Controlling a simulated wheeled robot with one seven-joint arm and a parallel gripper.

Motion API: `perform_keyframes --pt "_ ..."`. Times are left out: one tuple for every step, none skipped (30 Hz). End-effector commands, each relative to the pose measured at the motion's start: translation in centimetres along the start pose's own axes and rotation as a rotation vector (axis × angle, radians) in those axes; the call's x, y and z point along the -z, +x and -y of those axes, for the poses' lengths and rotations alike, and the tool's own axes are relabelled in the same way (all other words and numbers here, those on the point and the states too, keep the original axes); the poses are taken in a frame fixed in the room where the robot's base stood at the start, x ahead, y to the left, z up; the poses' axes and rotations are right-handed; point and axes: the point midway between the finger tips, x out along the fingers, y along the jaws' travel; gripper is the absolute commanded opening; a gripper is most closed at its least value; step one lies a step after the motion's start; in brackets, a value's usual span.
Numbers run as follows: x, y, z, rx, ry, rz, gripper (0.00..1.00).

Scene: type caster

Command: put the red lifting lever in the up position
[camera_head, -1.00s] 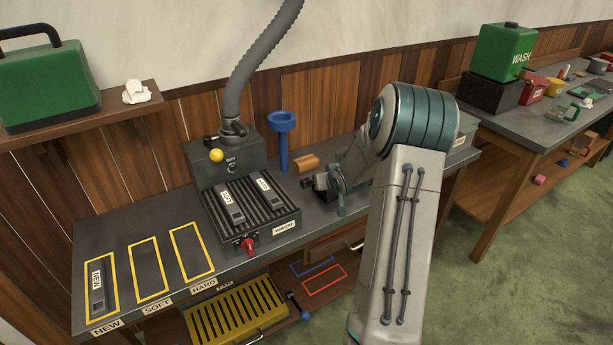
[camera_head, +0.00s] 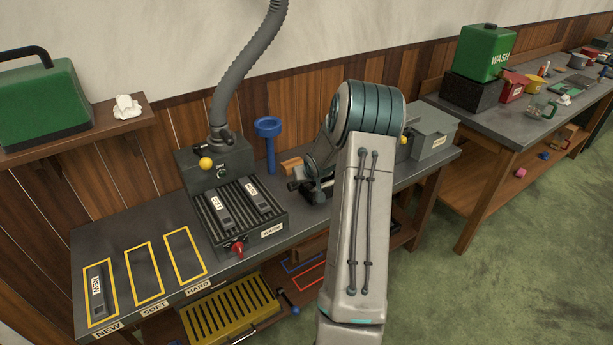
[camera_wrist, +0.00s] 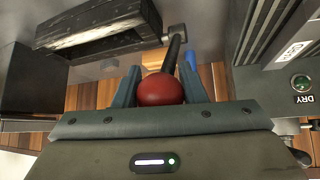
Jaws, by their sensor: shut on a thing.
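In the wrist view, the red ball knob of the lifting lever (camera_wrist: 161,89) sits between the two fingers of my gripper (camera_wrist: 162,87), which are shut on it. A dark rod (camera_wrist: 173,52) runs from the knob to a grey pivot beside a block with a dark slot (camera_wrist: 105,35). In the head view, my arm hides the knob and fingertips. A black device (camera_head: 318,190) shows partly behind my arm on the bench; I cannot tell the lever's angle there.
The dryer (camera_head: 215,168) with its yellow knob and slotted warm plate stands left of my arm. A blue post (camera_head: 269,150) rises behind. A grey box (camera_head: 430,135) stands at right. The wash bench (camera_head: 500,125) is farther right.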

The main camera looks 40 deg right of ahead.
Motion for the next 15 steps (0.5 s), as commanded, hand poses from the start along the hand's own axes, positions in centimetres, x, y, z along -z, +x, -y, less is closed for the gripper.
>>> perform_keyframes --pt "0.72 -0.20 0.00 -0.001 -0.003 -0.015 0.00" --pt "0.74 -0.21 0.01 -0.001 -0.003 -0.016 0.00" --pt "0.76 -0.22 0.01 -0.001 -0.003 -0.016 0.00" --pt "0.78 -0.22 0.02 0.000 -0.004 -0.016 0.40" --pt "0.80 -0.22 0.03 0.000 -0.004 -0.017 0.49" --pt "0.77 -0.22 0.03 0.000 -0.004 -0.016 0.59" --pt "0.71 -0.21 0.04 0.000 -0.003 -0.015 0.59" --pt "0.66 -0.19 0.04 0.000 -0.003 -0.014 0.59" --pt "0.58 -0.17 0.05 0.000 -0.003 -0.012 0.59" --pt "0.54 -0.16 0.05 0.000 -0.003 -0.012 0.59" --pt "0.50 -0.14 0.06 0.000 -0.003 -0.011 0.59" --pt "0.46 -0.13 0.06 0.000 -0.003 -0.010 0.59" --pt "0.43 -0.12 0.06 0.000 -0.003 -0.009 0.59" --pt "0.40 -0.13 0.07 0.000 -0.003 -0.009 0.59" --pt "0.38 -0.18 0.07 0.000 -0.002 -0.008 0.59"
